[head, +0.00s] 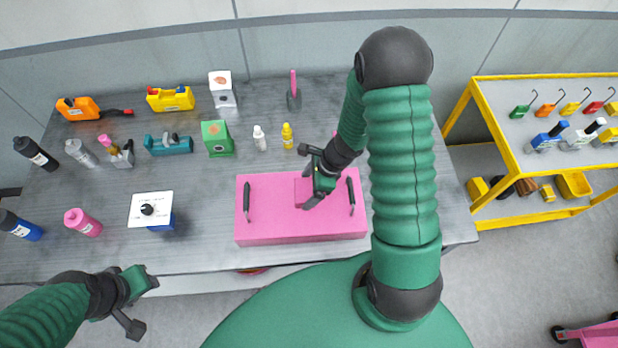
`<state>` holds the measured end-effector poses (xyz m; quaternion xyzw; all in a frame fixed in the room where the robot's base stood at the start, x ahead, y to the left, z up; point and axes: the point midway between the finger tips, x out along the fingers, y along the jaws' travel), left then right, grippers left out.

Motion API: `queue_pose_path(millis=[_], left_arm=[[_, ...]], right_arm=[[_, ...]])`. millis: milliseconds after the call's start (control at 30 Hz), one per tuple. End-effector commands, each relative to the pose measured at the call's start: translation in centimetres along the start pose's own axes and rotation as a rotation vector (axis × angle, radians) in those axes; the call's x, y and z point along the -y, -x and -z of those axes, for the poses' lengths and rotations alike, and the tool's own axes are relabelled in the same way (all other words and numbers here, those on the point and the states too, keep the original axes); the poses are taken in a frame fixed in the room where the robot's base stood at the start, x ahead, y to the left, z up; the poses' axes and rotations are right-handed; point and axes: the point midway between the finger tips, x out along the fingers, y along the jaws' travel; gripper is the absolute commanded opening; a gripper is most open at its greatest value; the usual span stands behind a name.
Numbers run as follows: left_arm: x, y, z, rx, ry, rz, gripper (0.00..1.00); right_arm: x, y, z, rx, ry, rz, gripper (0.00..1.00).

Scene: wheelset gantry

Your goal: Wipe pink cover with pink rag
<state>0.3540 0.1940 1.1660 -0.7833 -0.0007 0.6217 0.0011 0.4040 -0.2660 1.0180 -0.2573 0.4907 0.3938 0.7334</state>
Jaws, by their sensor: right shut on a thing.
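The pink cover (275,221) is a flat pink box with two dark handles, lying at the front middle of the grey table. My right gripper (311,187) is over the right half of the cover, between the handles. It is shut on the pink rag (303,190), a small pink patch at the cover's top face, partly hidden by the gripper. The rag looks to touch the cover. My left gripper (142,304) is open and empty, in front of the table's front edge at lower left.
A yellow-framed cart (500,160) stands at the right.

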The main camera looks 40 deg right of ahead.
Motion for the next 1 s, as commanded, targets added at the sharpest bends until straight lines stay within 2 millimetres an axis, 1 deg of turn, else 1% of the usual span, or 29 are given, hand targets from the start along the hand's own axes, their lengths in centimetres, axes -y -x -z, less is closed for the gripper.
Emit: queue_pose_path(millis=[33, 200, 300, 900, 1000], left_arm=[[0.0, 0.9, 0.2, 0.0, 0.0, 0.0, 0.36], [0.0, 2.3, 0.5, 0.0, 0.0, 0.0, 0.36], [0.0, 2.8, 0.7, 0.0, 0.0, 0.0, 0.36], [0.0, 2.8, 0.7, 0.0, 0.0, 0.0, 0.36], [0.0, 2.4, 0.6, 0.0, 0.0, 0.0, 0.36]], right_arm=[[0.1, 0.9, -0.3, 0.0, 0.0, 0.0, 0.47], [0.3, 2.4, -0.6, 0.001, 0.002, -0.002, 0.47], [0.3, 2.8, -0.7, 0.001, 0.002, -0.002, 0.47], [0.3, 2.8, -0.8, 0.001, 0.005, -0.003, 0.47], [0.5, 2.5, -1.2, 0.002, 0.041, -0.014, 0.47]])
